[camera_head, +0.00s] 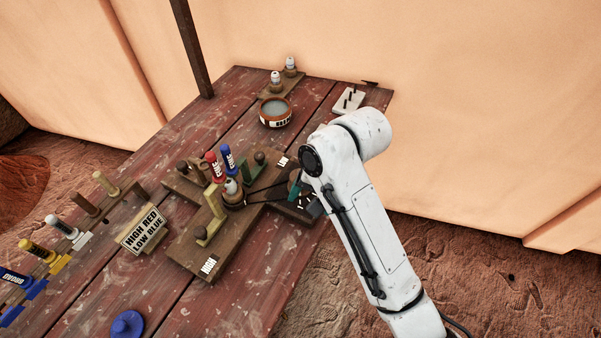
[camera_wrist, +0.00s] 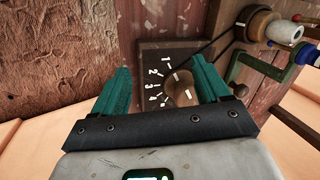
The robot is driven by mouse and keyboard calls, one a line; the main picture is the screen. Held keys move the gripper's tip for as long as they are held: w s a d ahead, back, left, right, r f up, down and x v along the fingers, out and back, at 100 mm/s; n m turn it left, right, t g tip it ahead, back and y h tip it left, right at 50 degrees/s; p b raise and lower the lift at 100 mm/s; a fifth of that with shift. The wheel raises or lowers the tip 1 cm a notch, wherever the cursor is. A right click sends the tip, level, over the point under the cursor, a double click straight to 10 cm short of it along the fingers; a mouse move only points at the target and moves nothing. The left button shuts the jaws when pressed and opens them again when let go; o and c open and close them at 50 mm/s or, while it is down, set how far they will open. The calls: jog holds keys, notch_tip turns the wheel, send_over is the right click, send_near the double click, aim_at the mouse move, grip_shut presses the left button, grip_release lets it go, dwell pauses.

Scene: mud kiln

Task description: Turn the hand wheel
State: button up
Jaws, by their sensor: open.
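A round wooden wheel (camera_wrist: 183,90) with a white mark sits on a dark board (camera_wrist: 150,58) that carries a scale of white numbers. I take it to be the hand wheel. My gripper (camera_wrist: 160,74) is open, with one teal finger on each side of the board in the wrist view. The wheel shows between the fingers, closer to the right one; I cannot tell whether they touch it. In the head view my gripper (camera_head: 295,187) is over the right end of the wooden device (camera_head: 187,249), and my arm hides part of the numbered board.
Dark cords run from the board to a spindle (camera_head: 232,190) by red (camera_head: 214,168) and blue (camera_head: 229,158) cylinders. A sign (camera_head: 142,229) reads "HIGH RED LOW BLUE". A blue knobbed disc (camera_head: 127,325), a bowl (camera_head: 275,112) and a pegged white block (camera_head: 349,101) stand around.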

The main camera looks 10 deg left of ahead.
jog(key=w+a+r+m+h+b, duration=0.2)
jog(key=w+a+r+m+h, duration=0.15)
jog(key=w+r, duration=0.45)
jog(key=shift+n, duration=0.35)
jog(key=f, duration=0.9)
jog(key=shift+s+a+f, duration=0.25)
jog(key=shift+s+f, duration=0.05)
jog(key=shift+f, duration=0.05)
jog(key=c, duration=1)
